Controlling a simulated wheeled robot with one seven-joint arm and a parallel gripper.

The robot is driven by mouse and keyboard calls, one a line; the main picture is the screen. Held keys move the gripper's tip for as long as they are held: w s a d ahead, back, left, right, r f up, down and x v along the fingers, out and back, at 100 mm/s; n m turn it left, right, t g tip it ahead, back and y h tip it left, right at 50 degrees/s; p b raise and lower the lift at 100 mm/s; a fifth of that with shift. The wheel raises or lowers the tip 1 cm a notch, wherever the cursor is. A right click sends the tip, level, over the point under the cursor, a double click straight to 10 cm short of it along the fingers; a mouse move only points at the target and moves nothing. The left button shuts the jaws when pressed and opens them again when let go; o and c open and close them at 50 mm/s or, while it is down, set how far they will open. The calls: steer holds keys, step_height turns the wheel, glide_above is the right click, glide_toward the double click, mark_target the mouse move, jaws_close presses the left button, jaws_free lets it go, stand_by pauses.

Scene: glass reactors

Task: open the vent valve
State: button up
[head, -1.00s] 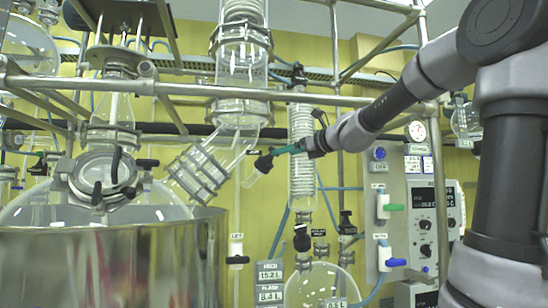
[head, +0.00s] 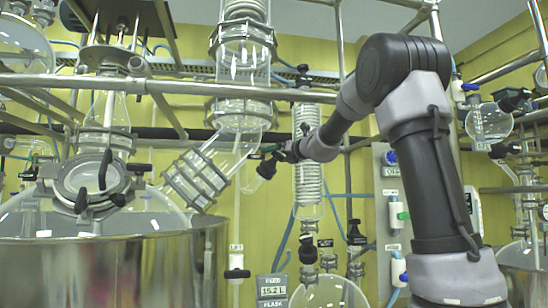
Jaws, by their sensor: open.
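My gripper (head: 273,153) is small and dark at the end of my arm, near the middle of the head view. It is open, beside a black-capped glass side arm (head: 265,169) on the slanted glass joint. I cannot tell whether it touches it. No label that reads as vent is legible, so I cannot tell which valve is the vent valve.
A large steel vessel (head: 110,272) fills the lower left. A horizontal metal rail (head: 180,88) crosses above my gripper. A coiled glass condenser (head: 308,178) stands close behind it, and a wide glass column (head: 243,70) hangs at its upper left. More glassware (head: 490,124) is at the right.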

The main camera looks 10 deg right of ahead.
steer(key=shift+w+a, duration=0.3)
steer(key=shift+w, duration=0.3)
steer(key=c, duration=1.4)
steer(key=shift+n+y, duration=0.4)
steer(key=shift+n, duration=0.2)
